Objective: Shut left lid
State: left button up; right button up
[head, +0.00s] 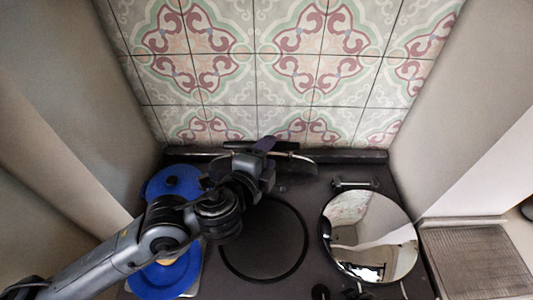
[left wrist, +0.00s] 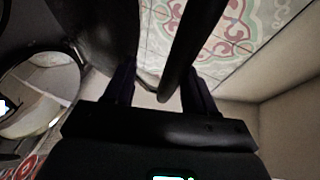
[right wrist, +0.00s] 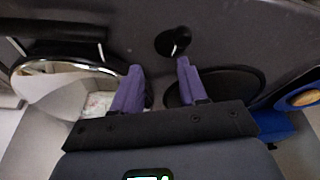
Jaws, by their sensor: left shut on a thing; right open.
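The left lid (head: 300,168) stands raised at the back of the stove, seen nearly edge-on behind my left gripper. The round dark hotplate (head: 278,240) in front of it is uncovered. My left gripper (head: 265,150) is at the raised lid. In the left wrist view a dark bar, the lid's handle (left wrist: 190,45), runs between its fingers (left wrist: 158,75), and it is shut on this handle. My right gripper (right wrist: 158,80) is open and empty in the right wrist view, over the front of the stove. I do not make it out in the head view.
The shiny right lid (head: 370,235) lies shut over the right side; it also shows in the right wrist view (right wrist: 60,85). Blue cookware (head: 160,280) stands at the left, partly under my left arm. A dark knob (right wrist: 172,42) is at the stove front. The tiled wall (head: 290,60) closes off the back.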

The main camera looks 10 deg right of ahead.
pick_arm(q)
jog(key=shift+f, duration=0.25)
